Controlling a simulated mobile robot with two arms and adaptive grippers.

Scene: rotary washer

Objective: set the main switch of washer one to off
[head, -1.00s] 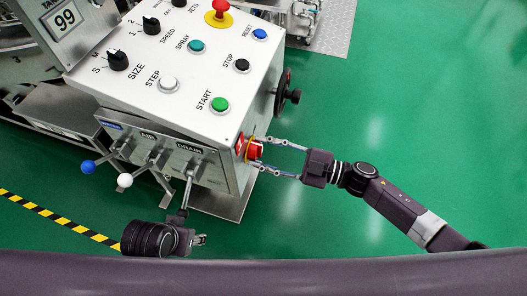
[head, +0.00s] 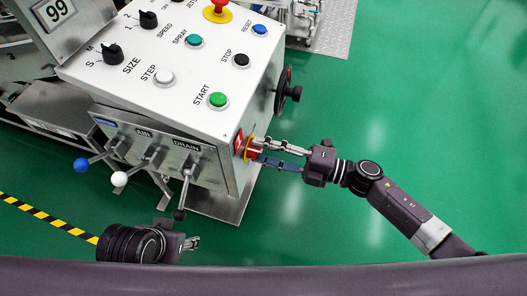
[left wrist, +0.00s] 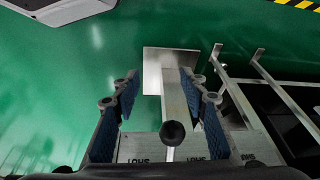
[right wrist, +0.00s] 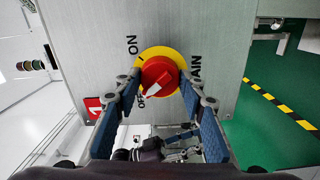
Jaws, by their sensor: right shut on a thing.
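The main switch (right wrist: 160,76) is a red knob on a yellow disc on the side of washer one's metal control box. It also shows in the head view (head: 251,149). My right gripper (right wrist: 165,91) is shut on the red knob, a finger on either side; it shows in the head view (head: 262,150) too. The knob's white pointer slants to the lower left, toward the OFF lettering, which a finger partly covers. My left gripper (left wrist: 168,92) is open, below the levers in the head view (head: 194,243). It holds nothing.
A drain lever with a black knob (head: 179,214) hangs just above my left gripper. Blue-knobbed (head: 81,165) and white-knobbed (head: 119,179) levers are to its left. A black handwheel (head: 291,93) sticks out above my right gripper. Green floor is clear at right.

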